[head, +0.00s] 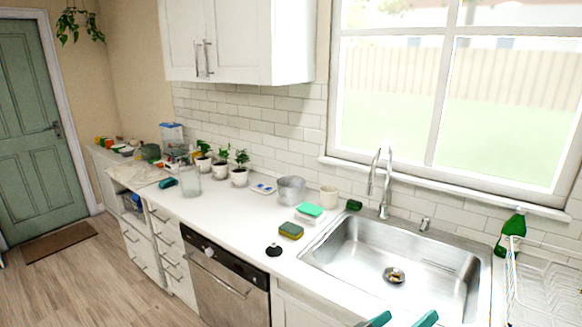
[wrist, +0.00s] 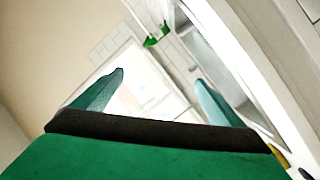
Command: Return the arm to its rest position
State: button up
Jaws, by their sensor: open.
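My gripper (head: 402,320) shows at the bottom edge of the head view as two teal fingertips, spread apart, below the front of the sink. In the wrist view my gripper (wrist: 158,92) has its two teal fingers wide apart with nothing between them. The rest of my arm is out of the head view. The wrist view is tilted and shows the bright window (wrist: 140,75) beyond the fingers and the sink side to the right.
A steel sink (head: 335,262) is set in the white counter (head: 225,212). A sponge (head: 291,230), a black stopper (head: 274,250) and a metal pot (head: 291,190) stand left of it. A green bottle (head: 511,232) and dish rack (head: 540,290) are right.

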jog(key=s+a+f+n+t+y, duration=0.35)
jog(key=s+a+f+y, duration=0.2)
jog(key=f, duration=0.35)
jog(key=s+a+f+n+t+y, duration=0.3)
jog(key=s+a+f+n+y, duration=0.2)
jog(key=s+a+f, duration=0.3)
jog(key=s+a+f+m+y, duration=0.1)
jog(key=s+a+m, duration=0.2)
jog(key=s, duration=0.8)
jog(key=s+a+f+m+y, duration=0.2)
jog(key=s+a+m, duration=0.1)
jog(key=s+a, duration=0.5)
jog(key=shift+s+a+g, duration=0.15)
jog(key=shift+s+g, duration=0.2)
jog(key=shift+s, duration=1.35)
